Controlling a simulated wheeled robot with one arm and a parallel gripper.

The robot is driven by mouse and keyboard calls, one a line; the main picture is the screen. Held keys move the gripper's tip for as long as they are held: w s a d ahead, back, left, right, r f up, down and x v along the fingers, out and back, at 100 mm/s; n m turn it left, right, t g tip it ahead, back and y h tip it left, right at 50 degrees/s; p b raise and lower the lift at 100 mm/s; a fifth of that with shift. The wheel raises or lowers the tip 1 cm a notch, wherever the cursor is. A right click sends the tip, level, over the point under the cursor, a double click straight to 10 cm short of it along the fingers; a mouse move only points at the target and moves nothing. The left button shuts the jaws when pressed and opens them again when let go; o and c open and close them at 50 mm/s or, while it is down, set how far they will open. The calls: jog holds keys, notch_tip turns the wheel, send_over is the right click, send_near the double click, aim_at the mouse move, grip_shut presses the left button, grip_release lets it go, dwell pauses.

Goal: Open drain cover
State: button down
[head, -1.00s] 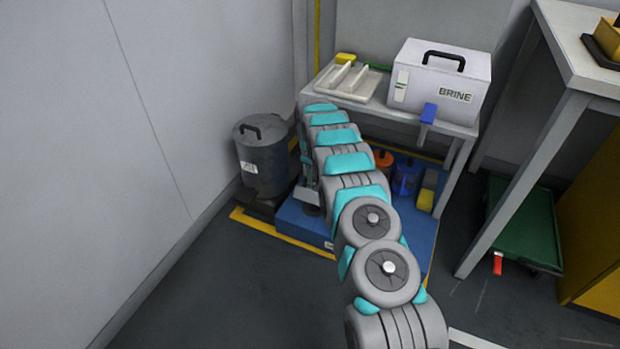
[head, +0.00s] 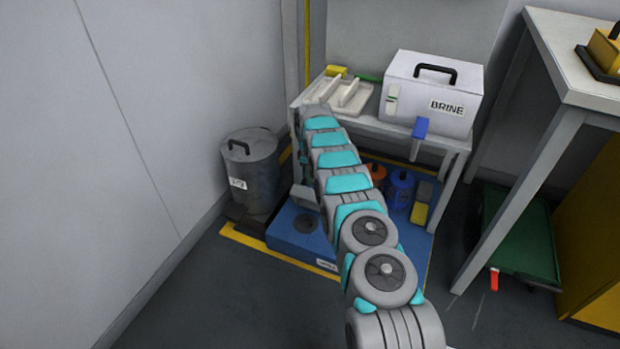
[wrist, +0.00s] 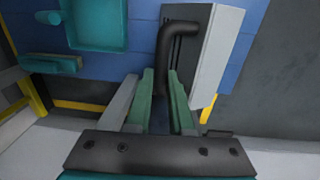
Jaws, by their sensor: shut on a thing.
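A grey plate (head: 304,197), which looks like the drain cover, stands tilted beside the opening, partly behind my arm. In the wrist view the grey plate (wrist: 213,55) stands steeply against the blue surface, with a black bent handle (wrist: 180,32) next to it. My gripper (wrist: 163,75) is shut on the lower end of this handle, between its two green fingers. In the head view my arm hides most of the grip.
A grey lidded bin (head: 252,175) stands close left of the blue unit, near the wall. The bench (head: 455,143) above carries a white BRINE box (head: 445,105) and a tray (head: 338,98). Orange and blue containers stand under it. Floor in front is clear.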

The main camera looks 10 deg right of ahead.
jog(key=shift+w+d, duration=0.4)
jog(key=c, duration=0.8)
grip_release()
jog(key=shift+a+r, duration=0.1)
jog(key=shift+s+a+r, duration=0.1)
jog(key=shift+r, duration=1.8)
jog(key=shift+s+r, duration=0.1)
jog(key=shift+r, duration=1.75)
